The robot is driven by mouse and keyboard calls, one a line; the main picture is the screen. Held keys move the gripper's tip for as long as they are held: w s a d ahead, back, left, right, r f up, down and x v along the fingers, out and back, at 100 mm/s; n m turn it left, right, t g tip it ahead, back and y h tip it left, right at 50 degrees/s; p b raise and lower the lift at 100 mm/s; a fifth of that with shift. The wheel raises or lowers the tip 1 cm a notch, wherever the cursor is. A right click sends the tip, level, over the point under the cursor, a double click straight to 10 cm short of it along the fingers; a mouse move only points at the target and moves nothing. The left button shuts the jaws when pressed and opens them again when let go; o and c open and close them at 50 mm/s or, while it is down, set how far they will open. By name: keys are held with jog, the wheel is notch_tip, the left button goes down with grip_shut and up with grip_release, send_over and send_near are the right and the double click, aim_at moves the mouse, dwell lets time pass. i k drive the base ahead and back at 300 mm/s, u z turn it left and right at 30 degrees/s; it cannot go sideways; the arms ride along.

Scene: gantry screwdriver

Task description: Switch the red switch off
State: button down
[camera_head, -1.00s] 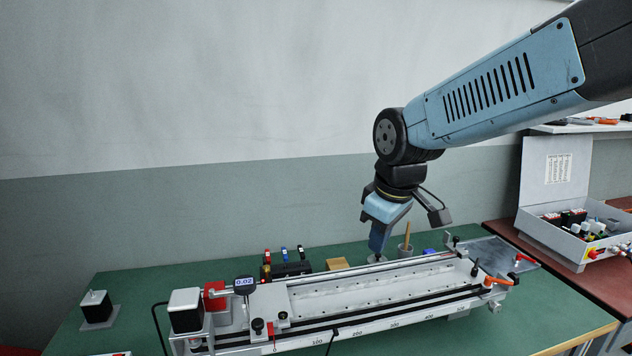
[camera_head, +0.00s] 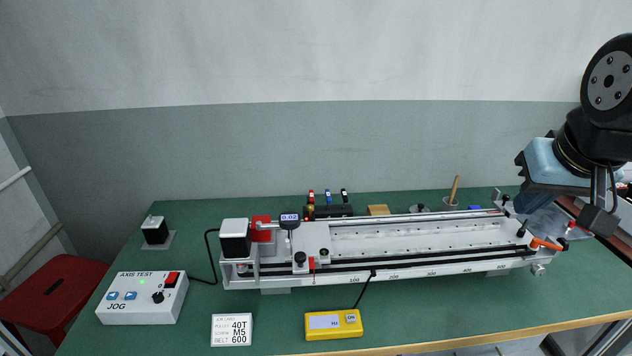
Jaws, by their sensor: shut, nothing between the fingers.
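The red switch (camera_head: 172,278) is a small red rocker at the upper right of the white AXIS TEST control box (camera_head: 118,311), which sits at the front left of the green table. A small green light (camera_head: 141,282) glows on the box's face. A dark joystick knob and two blue arrow buttons marked JOG are also on it. My gripper (camera_head: 524,204) is at the far right, above the right end of the gantry rail, far from the switch. It is shut and empty. Its fingertips are small and dark here.
The long gantry rail (camera_head: 420,269) spans the middle and right of the table. A white label block (camera_head: 231,342) and a yellow meter (camera_head: 334,324) lie in front of it. A black cable runs from the box to the motor (camera_head: 235,240). A red stool (camera_head: 58,298) stands left.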

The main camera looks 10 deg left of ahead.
aim_at(172, 275)
jog(key=z, duration=1.55)
jog(key=i, duration=0.1)
jog(key=u, duration=3.55)
jog(key=k, duration=0.55)
jog(key=u, duration=0.15)
jog(key=i, duration=0.6)
jog(key=z, duration=0.1)
